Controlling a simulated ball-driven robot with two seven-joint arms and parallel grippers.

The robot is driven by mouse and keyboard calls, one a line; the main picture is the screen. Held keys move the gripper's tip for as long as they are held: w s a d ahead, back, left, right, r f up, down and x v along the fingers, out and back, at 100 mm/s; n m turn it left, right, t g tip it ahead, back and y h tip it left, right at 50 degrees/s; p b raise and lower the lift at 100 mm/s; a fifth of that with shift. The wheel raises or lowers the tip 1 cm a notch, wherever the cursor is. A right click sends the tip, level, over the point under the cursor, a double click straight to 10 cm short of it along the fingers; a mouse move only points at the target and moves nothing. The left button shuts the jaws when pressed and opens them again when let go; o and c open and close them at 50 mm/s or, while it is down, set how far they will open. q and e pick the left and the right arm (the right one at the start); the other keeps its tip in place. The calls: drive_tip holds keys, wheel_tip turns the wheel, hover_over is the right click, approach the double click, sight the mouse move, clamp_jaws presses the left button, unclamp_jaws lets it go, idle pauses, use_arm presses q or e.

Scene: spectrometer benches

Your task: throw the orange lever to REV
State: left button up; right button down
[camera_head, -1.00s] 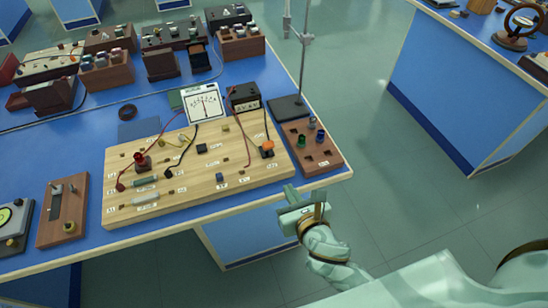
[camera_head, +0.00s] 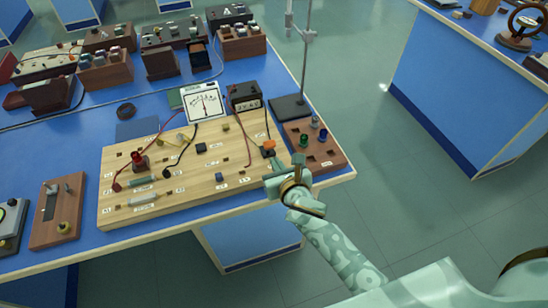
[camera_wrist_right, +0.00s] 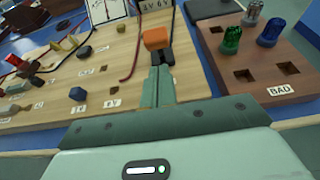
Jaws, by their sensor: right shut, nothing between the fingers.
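The orange lever (camera_head: 269,146) is an orange block on a black base at the right end of the wooden circuit board (camera_head: 195,215). In the right wrist view the orange lever (camera_wrist_right: 156,38) stands just beyond my fingertips. My right gripper (camera_head: 279,164) is at the board's right front edge. Its jaws (camera_wrist_right: 158,75) are shut and empty, pointing at the lever's base. I cannot tell whether they touch it. The marks by the lever are not legible. My left gripper is not in view.
A brown socket block (camera_head: 330,158) with green and blue parts sits close to the right of my right gripper. A stand (camera_head: 304,70) rises behind. Red and black wires cross the board. A white meter (camera_head: 203,103) and black box (camera_head: 243,96) stand behind it.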

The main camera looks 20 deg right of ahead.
sight(269, 147)
drive_tip(key=shift+w+r, duration=0.25)
drive_tip(key=shift+w, duration=0.25)
drive_tip(key=shift+w+r, duration=0.25)
drive_tip(key=shift+w, duration=0.25)
drive_tip(key=shift+r, duration=0.1)
